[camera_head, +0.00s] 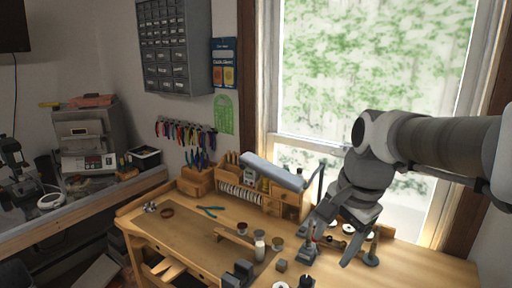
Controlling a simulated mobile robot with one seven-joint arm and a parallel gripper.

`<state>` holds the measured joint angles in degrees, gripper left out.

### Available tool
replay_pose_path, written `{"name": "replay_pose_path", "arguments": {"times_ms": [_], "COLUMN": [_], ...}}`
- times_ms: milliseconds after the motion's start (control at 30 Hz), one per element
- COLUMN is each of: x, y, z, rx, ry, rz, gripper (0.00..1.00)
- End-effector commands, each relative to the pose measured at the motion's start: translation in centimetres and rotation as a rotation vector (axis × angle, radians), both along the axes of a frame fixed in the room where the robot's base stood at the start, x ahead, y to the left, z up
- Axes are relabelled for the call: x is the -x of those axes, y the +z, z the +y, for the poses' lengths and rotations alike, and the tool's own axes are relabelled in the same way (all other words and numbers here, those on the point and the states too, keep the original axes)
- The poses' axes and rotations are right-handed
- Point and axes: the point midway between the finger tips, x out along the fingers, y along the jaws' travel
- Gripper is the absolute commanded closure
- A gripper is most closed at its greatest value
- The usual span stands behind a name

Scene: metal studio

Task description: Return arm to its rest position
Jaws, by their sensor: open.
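My arm reaches in from the right edge, in front of the window. My gripper (328,237) hangs at its end, pointing down and to the left over the right part of the wooden workbench (420,262). Its two fingers are spread apart, and I see nothing held between them. Small tools stand on the bench just below and behind the fingers. I cannot tell how much height lies between the fingertips and these tools.
Small jars (260,248) and dark blocks (240,272) stand mid-bench. Teal-handled pliers (208,211) lie at the left. A wooden organizer (240,192) and a grey lamp (272,171) are at the back.

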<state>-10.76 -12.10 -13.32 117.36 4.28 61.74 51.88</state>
Motion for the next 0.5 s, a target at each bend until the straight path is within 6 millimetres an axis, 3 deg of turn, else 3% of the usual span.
{"name": "replay_pose_path", "arguments": {"times_ms": [300, 500], "x": [7.7, 10.8], "y": [-0.3, -1.5], "z": [0.3, 0.3], "rx": [0.207, 0.361], "ry": [0.531, 0.783], "rz": [-0.203, -0.274], "gripper": [0.29, 0.29]}}
